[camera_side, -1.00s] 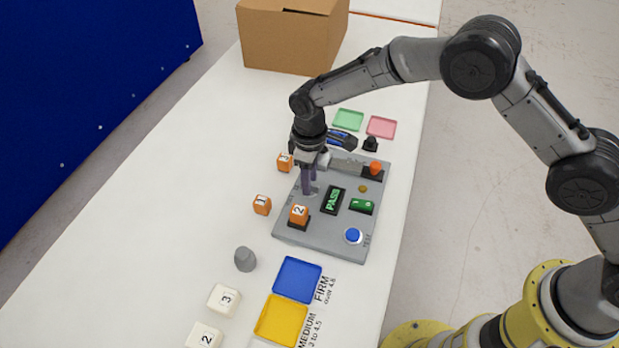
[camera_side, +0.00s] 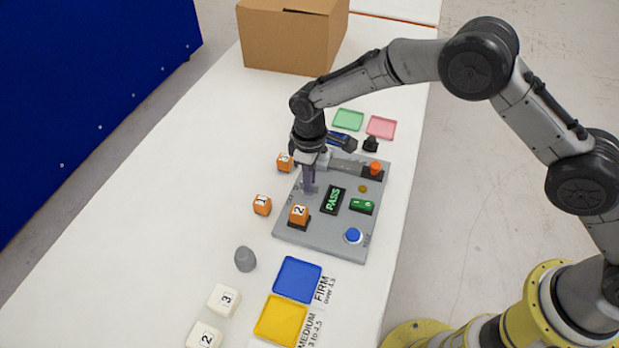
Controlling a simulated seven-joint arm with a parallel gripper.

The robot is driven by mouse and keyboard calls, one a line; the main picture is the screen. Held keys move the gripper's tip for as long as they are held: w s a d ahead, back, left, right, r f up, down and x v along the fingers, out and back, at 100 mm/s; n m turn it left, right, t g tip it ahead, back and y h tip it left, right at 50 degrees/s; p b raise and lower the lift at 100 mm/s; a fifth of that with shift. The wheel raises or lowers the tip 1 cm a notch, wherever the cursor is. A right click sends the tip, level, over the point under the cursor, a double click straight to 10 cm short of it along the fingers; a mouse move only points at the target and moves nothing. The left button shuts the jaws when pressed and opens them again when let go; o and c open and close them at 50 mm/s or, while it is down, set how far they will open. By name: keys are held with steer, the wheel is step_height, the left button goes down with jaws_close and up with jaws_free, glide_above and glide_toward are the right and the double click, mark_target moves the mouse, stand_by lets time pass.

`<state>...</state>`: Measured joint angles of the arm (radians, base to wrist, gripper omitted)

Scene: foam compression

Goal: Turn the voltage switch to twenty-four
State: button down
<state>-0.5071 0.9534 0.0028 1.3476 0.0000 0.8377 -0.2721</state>
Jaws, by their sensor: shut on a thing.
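The grey panel (camera_side: 285,222) lies on the white table. My gripper (camera_side: 309,190) points down at the panel's upper left part, with its fingers close together at the panel surface. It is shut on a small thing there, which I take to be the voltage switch. The fingers cover the switch, so its pointer and setting cannot be read. A dark display (camera_side: 333,199) right of the fingers shows PASS in green.
An orange block marked 2 (camera_side: 299,214), a green switch (camera_side: 362,205), a blue button (camera_side: 353,235) and an orange knob (camera_side: 375,168) are on the panel. Orange blocks (camera_side: 262,204) (camera_side: 284,162) stand left of it. Blue (camera_side: 298,279) and yellow (camera_side: 281,319) trays lie in front.

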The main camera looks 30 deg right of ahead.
steer(key=shift+m, duration=0.3)
steer(key=m, duration=1.1)
steer(key=shift+m, duration=0.3)
steer(key=shift+r, duration=0.1)
steer(key=c, duration=0.9)
jaws_free()
step_height(320, 180, up, 14)
steer(key=shift+f, duration=0.1)
